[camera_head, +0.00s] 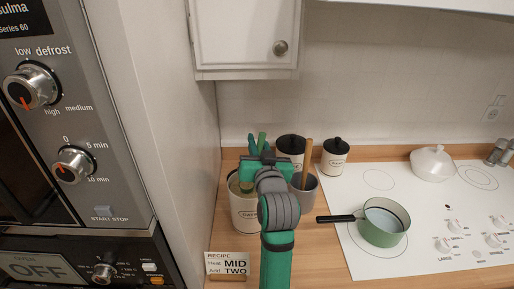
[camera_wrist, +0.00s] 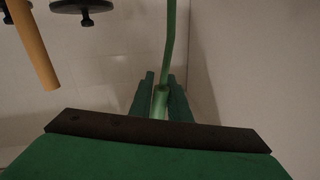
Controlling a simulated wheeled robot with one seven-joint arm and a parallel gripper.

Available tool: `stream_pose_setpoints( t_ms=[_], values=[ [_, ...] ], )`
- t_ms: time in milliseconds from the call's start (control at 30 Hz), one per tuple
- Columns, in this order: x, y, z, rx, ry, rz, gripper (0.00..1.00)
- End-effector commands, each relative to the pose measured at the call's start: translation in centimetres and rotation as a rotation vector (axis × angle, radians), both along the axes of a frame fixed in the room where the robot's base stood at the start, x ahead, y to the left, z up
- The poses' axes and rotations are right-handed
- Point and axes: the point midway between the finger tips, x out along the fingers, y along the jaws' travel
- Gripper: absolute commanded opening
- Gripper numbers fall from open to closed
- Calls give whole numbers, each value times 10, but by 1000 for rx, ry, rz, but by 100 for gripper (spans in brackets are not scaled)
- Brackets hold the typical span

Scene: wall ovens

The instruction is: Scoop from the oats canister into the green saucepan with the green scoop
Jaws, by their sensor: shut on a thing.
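My gripper (camera_head: 256,146) is at the oats canister, with its fingers pointing toward the back wall. It is shut on the green scoop (camera_wrist: 169,45), whose thin handle rises between the two fingers in the wrist view. In the head view a bit of green scoop (camera_head: 262,139) shows beside the fingers; its bowl cannot be made out. The cream oats canister (camera_head: 241,217) stands open at the left of the counter, partly hidden behind my arm. The green saucepan (camera_head: 384,236) sits on the front left of the white cooktop, its black handle pointing left.
A grey crock (camera_head: 309,199) with a wooden utensil (camera_head: 307,150) stands right of my gripper. Two black-lidded canisters (camera_head: 290,146) (camera_head: 335,158) are behind. A white lidded pot (camera_head: 432,164) is at the cooktop's back. Ovens (camera_head: 60,120) flank the left.

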Motion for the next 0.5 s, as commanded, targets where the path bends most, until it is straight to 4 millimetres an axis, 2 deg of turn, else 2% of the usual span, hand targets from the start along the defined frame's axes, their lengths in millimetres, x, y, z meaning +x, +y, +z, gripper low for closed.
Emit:
stream_pose_setpoints(
  t_ms=[500],
  values=[
    [0, 0, 36, 0, -1, 0, 0]
  ],
)
